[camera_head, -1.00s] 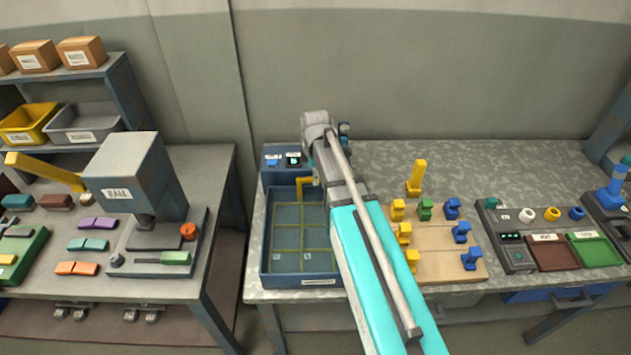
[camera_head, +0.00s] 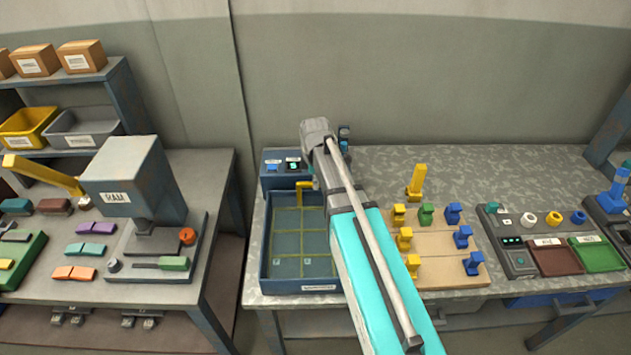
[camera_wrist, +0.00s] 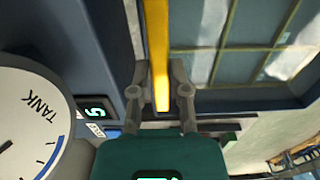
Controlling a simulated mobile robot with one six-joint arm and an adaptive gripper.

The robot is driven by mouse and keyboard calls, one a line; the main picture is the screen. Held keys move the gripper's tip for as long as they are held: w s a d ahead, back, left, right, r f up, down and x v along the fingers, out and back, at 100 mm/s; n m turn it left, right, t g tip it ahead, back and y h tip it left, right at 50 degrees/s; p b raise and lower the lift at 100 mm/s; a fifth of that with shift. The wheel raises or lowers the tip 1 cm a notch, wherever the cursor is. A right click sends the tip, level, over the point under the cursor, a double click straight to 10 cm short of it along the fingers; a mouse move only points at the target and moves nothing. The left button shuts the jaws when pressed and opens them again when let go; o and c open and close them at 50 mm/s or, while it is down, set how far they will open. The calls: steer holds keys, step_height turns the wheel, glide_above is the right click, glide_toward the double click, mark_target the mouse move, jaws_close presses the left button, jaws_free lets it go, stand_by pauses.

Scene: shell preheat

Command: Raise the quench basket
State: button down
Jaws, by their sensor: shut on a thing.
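The quench basket (camera_head: 301,232) shows as a yellow grid inside the blue-grey tank (camera_head: 266,262) in the head view. Its yellow upright handle (camera_head: 304,187) stands at the tank's back edge. In the wrist view the yellow handle (camera_wrist: 157,45) runs down between the two fingers of my gripper (camera_wrist: 160,97), which is shut on it. The basket's grid also shows in the wrist view (camera_wrist: 222,45), at the upper right. In the head view my arm hides the gripper and the tank's right side. I cannot tell how high the basket sits in the tank.
A control box (camera_head: 285,170) with a lit green display stands behind the tank. A round tank gauge (camera_wrist: 32,125) is close to my gripper in the wrist view. A wooden board (camera_head: 440,245) with coloured pieces lies right of my arm. A press (camera_head: 140,190) stands on the left table.

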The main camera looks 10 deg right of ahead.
step_height(320, 180, up, 6)
steer(key=p, duration=0.6)
steer(key=shift+w+r, duration=0.1)
steer(key=shift+r, duration=0.1)
stand_by(0.3)
steer(key=c, duration=0.6)
jaws_free()
steer(key=shift+f, duration=0.15)
